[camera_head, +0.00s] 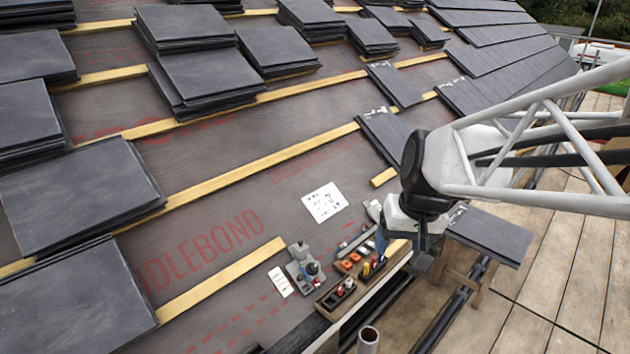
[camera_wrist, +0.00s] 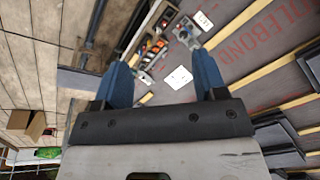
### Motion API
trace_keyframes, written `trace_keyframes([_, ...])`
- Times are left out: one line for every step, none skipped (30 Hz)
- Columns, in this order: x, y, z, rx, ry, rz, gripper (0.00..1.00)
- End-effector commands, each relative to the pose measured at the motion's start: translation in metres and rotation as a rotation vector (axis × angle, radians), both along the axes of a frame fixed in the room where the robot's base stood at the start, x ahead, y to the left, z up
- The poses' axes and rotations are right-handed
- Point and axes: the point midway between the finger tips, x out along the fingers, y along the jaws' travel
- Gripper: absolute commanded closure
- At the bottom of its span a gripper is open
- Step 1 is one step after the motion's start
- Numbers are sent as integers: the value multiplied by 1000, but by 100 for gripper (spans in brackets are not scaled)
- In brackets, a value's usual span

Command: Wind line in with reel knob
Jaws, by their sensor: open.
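A small grey tool with a dark round knob and red and blue parts, which looks like the reel (camera_head: 304,268), lies on the roof underlay left of the tool tray. It also shows in the wrist view, where the reel (camera_wrist: 186,32) is beyond the fingertips near the top. I cannot make out any line running from it. My gripper (camera_head: 384,242) hangs above the right end of the tool tray, to the right of the reel and apart from it. In the wrist view my gripper (camera_wrist: 162,72) has its two blue fingers spread with nothing between them.
The tool tray (camera_head: 335,299) holds several small orange, yellow and red items. A white card (camera_head: 280,281) and a written sheet (camera_head: 324,202) lie on the underlay. Slate stacks (camera_head: 80,190) fill the left and back. A slate-topped stand (camera_head: 490,236) is on the right.

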Motion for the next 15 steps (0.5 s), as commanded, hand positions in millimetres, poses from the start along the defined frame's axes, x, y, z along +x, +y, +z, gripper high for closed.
trace_keyframes([11,2,-3,10,7,2,35])
trace_keyframes([18,4,-5,16,9,4,35])
trace_keyframes([26,6,-7,24,13,6,35])
trace_keyframes([32,7,-9,30,16,7,35])
trace_keyframes([38,8,-11,36,19,9,35])
trace_keyframes([46,10,-13,45,21,10,35])
trace_keyframes([53,12,-15,51,25,11,35])
trace_keyframes([59,13,-18,56,27,12,35])
trace_keyframes([67,15,-21,64,29,14,35])
trace_keyframes([74,17,-23,70,31,14,35])
trace_keyframes([80,18,-25,75,33,14,35])
trace_keyframes([88,20,-29,83,37,16,35])
trace_keyframes([94,21,-31,90,39,17,35])
trace_keyframes([101,23,-34,95,42,18,35])
trace_keyframes([108,25,-38,103,45,19,35])
